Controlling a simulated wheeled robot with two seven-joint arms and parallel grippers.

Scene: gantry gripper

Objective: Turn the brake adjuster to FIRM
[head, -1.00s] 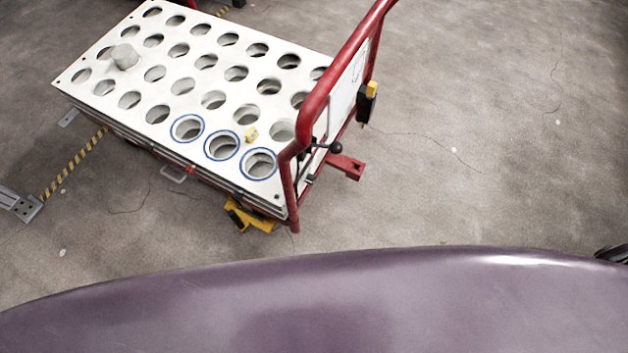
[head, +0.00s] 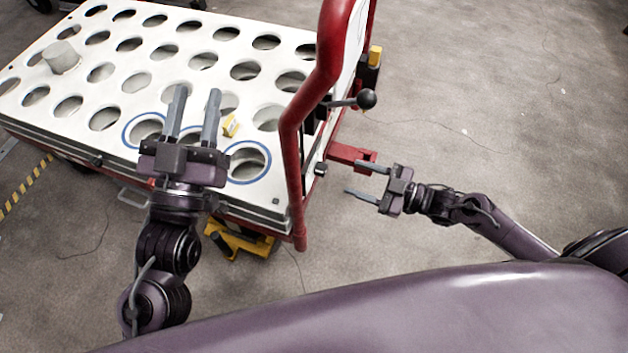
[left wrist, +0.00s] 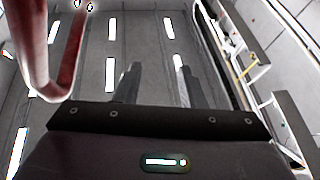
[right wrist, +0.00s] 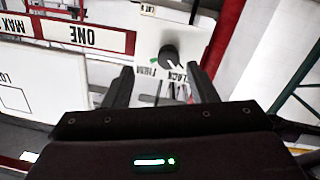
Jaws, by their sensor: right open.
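The brake adjuster is a round dark knob (right wrist: 168,55) on a white panel in the right wrist view. Its labels are upside down there, one like SLACK at lower right and one like FIRM at lower left. A pale mark on the knob points down-right, towards SLACK. In the head view a small black knob (head: 321,168) by the red frame may be the same part. My right gripper (head: 353,178) is open and empty, right of the cart, with the knob ahead between its fingers and apart from them. My left gripper (head: 195,105) is open and empty above the white deck.
The red handle frame (head: 300,110) and a black ball-ended lever (head: 366,99) rise near my right gripper. Floor to the right is clear.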

